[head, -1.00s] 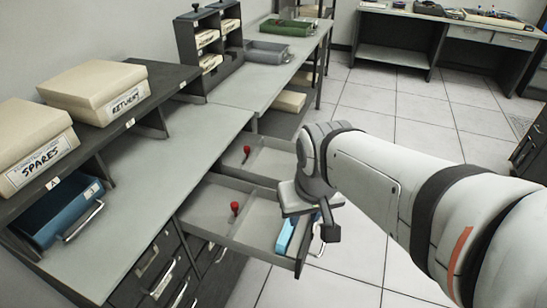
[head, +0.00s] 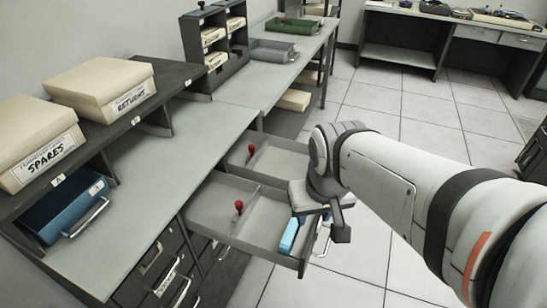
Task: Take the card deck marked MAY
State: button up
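Several cream card decks (head: 213,36) lie in a dark pigeonhole rack (head: 190,42) at the back left of the counter. Their labels are too small to read, so I cannot tell which one is marked MAY. My gripper (head: 340,232) hangs over the outer right end of the nearer open drawer (head: 222,241). A light blue block (head: 289,236) lies in that drawer, just left of my gripper. They look apart, but I cannot be sure. The fingers are seen edge-on and partly hidden, so their opening does not show.
A second open drawer (head: 287,164) lies behind the first. Red-knobbed pegs (head: 239,206) stand in both. Boxes marked SPARES (head: 38,140) and RETURNS (head: 100,85) sit on the left shelf, above a blue tray (head: 62,208). Grey (head: 274,50) and green (head: 292,28) trays stand farther back. The counter middle is clear.

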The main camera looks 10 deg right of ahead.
aim_at(287, 242)
jog(key=u, duration=1.9)
jog(key=k, duration=1.4)
jog(key=z, duration=0.55)
jog(key=i, duration=1)
jog(key=z, duration=0.05)
